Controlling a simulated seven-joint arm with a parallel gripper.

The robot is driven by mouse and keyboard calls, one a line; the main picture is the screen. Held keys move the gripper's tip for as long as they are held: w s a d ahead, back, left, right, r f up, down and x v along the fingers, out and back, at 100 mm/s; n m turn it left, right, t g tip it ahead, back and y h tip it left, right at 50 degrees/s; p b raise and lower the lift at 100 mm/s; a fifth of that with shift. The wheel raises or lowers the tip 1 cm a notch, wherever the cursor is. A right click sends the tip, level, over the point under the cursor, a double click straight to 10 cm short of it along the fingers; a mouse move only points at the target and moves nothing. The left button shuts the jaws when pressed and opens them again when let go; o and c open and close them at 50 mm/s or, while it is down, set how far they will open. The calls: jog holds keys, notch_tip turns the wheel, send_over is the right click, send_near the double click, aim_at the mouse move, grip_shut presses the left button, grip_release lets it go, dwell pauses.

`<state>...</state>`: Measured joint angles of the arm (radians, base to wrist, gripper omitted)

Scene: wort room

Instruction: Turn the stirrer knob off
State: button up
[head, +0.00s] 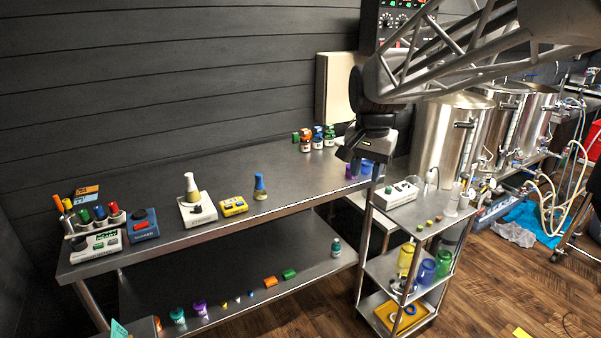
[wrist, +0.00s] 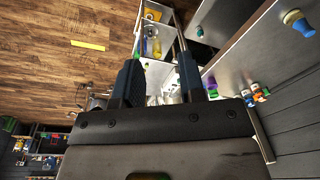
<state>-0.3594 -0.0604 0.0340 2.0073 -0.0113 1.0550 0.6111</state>
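A white stirrer-like unit (head: 198,212) stands on the steel bench with a pale flask (head: 192,186) on top. A dark knob (head: 197,209) shows on its front; its setting is too small to read. My gripper (head: 348,152) hangs above the right end of the bench, well to the right of this unit and not touching it. In the wrist view, my gripper (wrist: 158,65) has its two dark fingers apart with nothing held between them. The knob cannot be made out in the wrist view.
The steel bench (head: 290,185) is mostly clear between a blue-topped flask (head: 260,188) and several small bottles (head: 317,140) at the back. A yellow box (head: 233,207) stands close right of the white unit. A blue box (head: 142,226) stands left. A cart (head: 408,213) stands right.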

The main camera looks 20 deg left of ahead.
jog(key=w+a+f, duration=0.1)
jog(key=w+a, duration=0.3)
jog(key=a, duration=0.3)
jog(key=w+a+f, duration=0.1)
jog(key=w+a, duration=0.3)
jog(key=a, duration=0.2)
jog(key=m+g+h, duration=0.1)
jog(key=m+g, duration=0.1)
jog(key=m, duration=0.1)
send_over(197, 206)
jog(key=f, duration=1.6)
jog(key=shift+w+a+f, duration=0.1)
jog(key=shift+a+f, duration=0.1)
jog(key=shift+f, duration=0.2)
jog(key=shift+f, duration=0.15)
jog(key=shift+d+f, duration=0.15)
jog(key=shift+f, duration=1.75)
jog(key=shift+d+f, duration=0.1)
jog(key=shift+f, duration=1.75)
jog(key=shift+c, duration=0.3)
